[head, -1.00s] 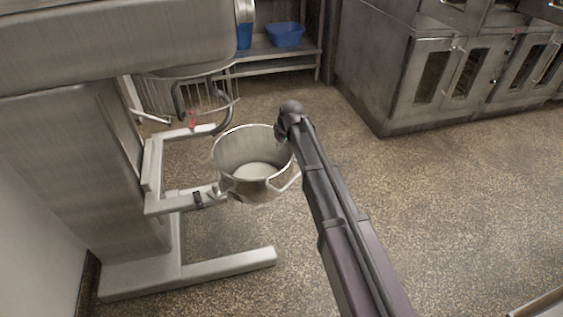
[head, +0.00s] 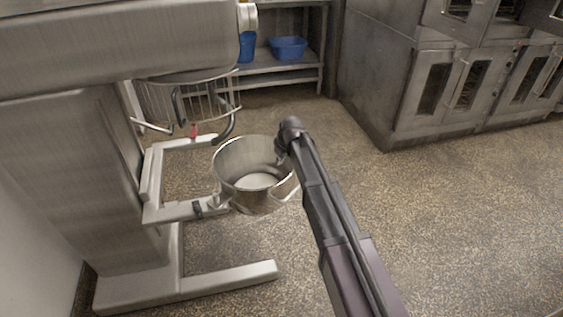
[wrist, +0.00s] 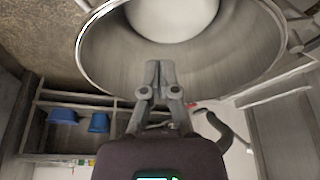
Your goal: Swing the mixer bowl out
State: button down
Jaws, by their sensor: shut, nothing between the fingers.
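The steel mixer bowl (head: 231,179) hangs beside the front arm of the mixer's yoke (head: 168,211), joined on its left side. It stands out from the yoke, apart from the rear arm (head: 190,142) with its small red part. The bowl is upright, with a pale round bottom. My gripper (head: 281,158) is at its right rim, partly hidden by my wrist in the head view. In the wrist view my gripper (wrist: 157,70) is shut and empty, its fingertips across the rim of the bowl (wrist: 225,66). I cannot tell whether they touch it.
The mixer's body (head: 75,170) and foot (head: 235,278) stand at the left. A wire guard (head: 160,98) hangs behind the bowl. A shelf (head: 285,65) with blue bins (head: 288,47) is at the back. Ovens (head: 385,80) stand at the back right. The floor at right is clear.

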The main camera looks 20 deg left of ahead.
notch_tip(320, 180, down, 6)
jog(key=s+d+b, duration=0.1)
jog(key=b, duration=0.4)
jog(key=shift+d+b, duration=0.25)
jog(key=shift+b, duration=0.05)
jog(key=shift+d+f, duration=0.1)
dwell(0.4)
jog(key=shift+s, duration=0.1)
